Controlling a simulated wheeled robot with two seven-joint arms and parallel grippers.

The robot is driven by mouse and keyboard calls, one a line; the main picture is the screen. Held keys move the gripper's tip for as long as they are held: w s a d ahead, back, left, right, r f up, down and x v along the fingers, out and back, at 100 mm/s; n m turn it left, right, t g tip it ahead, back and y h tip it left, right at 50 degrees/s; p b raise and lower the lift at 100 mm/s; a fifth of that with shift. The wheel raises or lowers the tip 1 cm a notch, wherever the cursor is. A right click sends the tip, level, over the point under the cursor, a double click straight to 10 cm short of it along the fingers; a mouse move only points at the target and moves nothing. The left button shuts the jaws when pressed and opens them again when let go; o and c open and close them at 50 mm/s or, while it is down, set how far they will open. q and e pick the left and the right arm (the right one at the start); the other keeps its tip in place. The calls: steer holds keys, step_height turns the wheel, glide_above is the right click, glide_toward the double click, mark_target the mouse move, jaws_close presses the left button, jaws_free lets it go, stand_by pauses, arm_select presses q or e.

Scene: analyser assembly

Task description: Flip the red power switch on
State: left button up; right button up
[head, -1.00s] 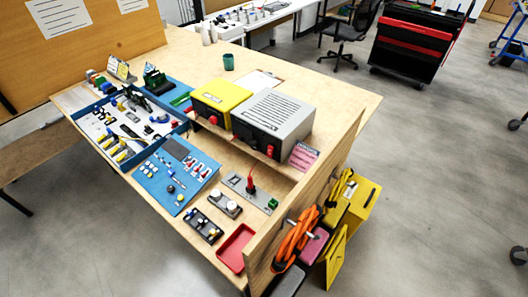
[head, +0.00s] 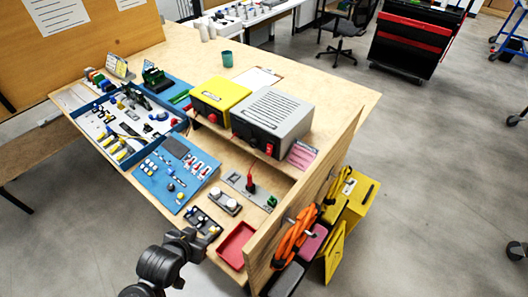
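A grey box (head: 272,118) with a slotted top stands on the raised shelf of the wooden bench. A small red switch (head: 269,149) is on its front face; its on or off position is too small to tell. A red knob (head: 212,118) is on the yellow box beside it. A red-handled lever (head: 250,187) stands upright on a grey plate below the shelf. My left gripper (head: 203,241) is at the bottom, by the bench's front edge, well apart from the grey box. Its fingers are not clear. My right gripper is not in view.
A red tray (head: 235,244) lies at the bench's front right corner. A blue mat (head: 170,181) with small parts and a blue-rimmed tray (head: 103,151) lie to the left. An upright wooden side panel (head: 300,205) bounds the right, with orange cable (head: 295,237) hanging outside.

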arm_select(q)
steer(key=w+d+r+m+t+h, duration=0.1)
steer(key=w+d+r+t+h, duration=0.2)
steer(key=w, duration=0.5)
steer(key=m+t+h, duration=0.3)
steer(key=h, duration=0.3)
glide_toward(269, 148)
steer(key=p+x, duration=0.2)
steer(key=x, duration=0.5)
steer(key=shift+w+d, duration=0.25)
